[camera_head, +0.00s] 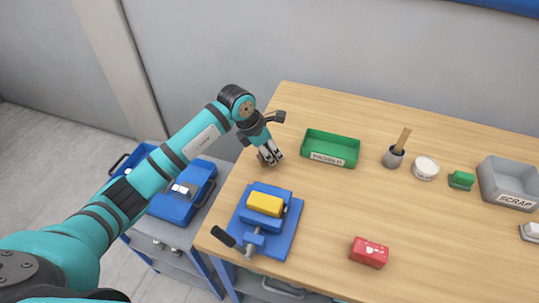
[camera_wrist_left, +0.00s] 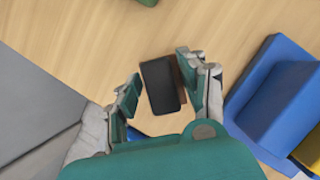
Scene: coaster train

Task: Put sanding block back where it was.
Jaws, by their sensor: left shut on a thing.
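My left gripper (camera_head: 270,156) is low over the left back part of the wooden table, left of the green tray and behind the blue vise. In the left wrist view, a dark block with a brown side (camera_wrist_left: 160,85), which looks like the sanding block, lies between the fingers of the left gripper (camera_wrist_left: 160,88). The gripper is shut on it. In the head view the fingers mostly hide the block. I cannot tell whether it touches the table. My right gripper is not in view.
A blue vise (camera_head: 283,235) with a yellow block (camera_head: 265,203) stands close in front. A green labelled tray (camera_head: 331,149) is to the right. Farther right are a cup with a brush (camera_head: 394,157), a white tin (camera_head: 425,168) and a grey SCRAP bin (camera_head: 510,184). A red box (camera_head: 369,252) lies in front.

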